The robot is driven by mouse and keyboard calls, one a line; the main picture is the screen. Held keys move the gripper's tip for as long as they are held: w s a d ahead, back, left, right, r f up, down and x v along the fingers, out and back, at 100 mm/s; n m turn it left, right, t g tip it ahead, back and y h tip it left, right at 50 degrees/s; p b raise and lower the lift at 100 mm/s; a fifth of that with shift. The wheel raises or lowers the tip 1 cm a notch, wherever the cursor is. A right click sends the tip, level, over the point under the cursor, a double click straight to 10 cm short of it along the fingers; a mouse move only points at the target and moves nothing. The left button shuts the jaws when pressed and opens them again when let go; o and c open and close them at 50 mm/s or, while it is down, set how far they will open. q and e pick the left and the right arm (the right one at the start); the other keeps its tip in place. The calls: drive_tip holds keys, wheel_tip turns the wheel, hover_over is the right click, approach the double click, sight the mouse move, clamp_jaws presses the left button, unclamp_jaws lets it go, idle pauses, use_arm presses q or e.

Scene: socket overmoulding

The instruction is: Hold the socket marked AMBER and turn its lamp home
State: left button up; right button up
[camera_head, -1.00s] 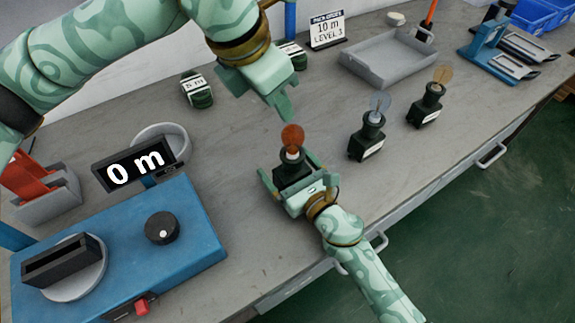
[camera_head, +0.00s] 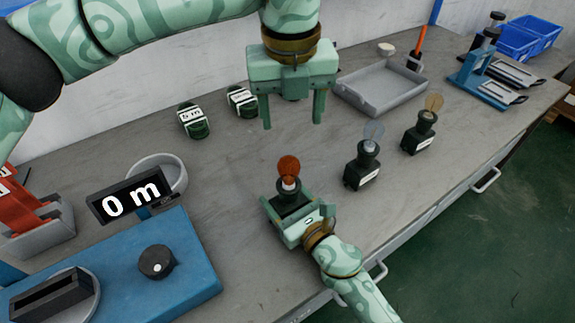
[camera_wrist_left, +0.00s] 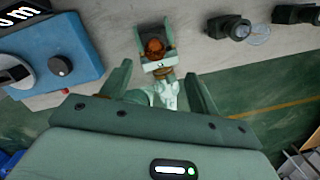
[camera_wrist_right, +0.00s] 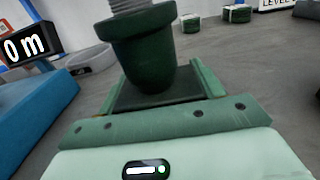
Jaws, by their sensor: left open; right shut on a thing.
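A dark socket (camera_head: 290,203) with an orange-red lamp (camera_head: 288,167) stands upright near the bench's front. My right gripper (camera_head: 292,212) is shut on it from the front. In the right wrist view the socket's dark green body (camera_wrist_right: 150,65) sits between the fingers, with the lamp's metal thread (camera_wrist_right: 130,6) showing above its rim. My left gripper (camera_head: 293,122) is open and empty, fingers down, above and behind the lamp. The lamp also shows beyond its fingers in the left wrist view (camera_wrist_left: 154,47). I cannot read the held socket's label.
Two other sockets stand to the right, one with a clear bluish lamp (camera_head: 362,168), one with a pale amber lamp (camera_head: 420,135). A blue machine (camera_head: 185,265) with a "0 m" display (camera_head: 130,200) is left. A grey tray (camera_head: 380,88) lies behind. Bench between is clear.

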sight(287, 158)
use_arm(q)
drive_tip(key=n, duration=0.3)
drive_tip(key=n+g, duration=0.1)
drive_tip(key=n, duration=0.1)
drive_tip(key=shift+w+a+f, duration=0.15)
drive_tip(key=shift+a+f, duration=0.2)
drive_tip(key=shift+f, duration=0.05)
drive_tip(key=shift+n, duration=1.3)
drive_tip(key=shift+f, duration=0.3)
wheel_tip(287, 158, down, 11)
drive_tip(key=shift+f, duration=0.2)
drive_tip(key=c, duration=1)
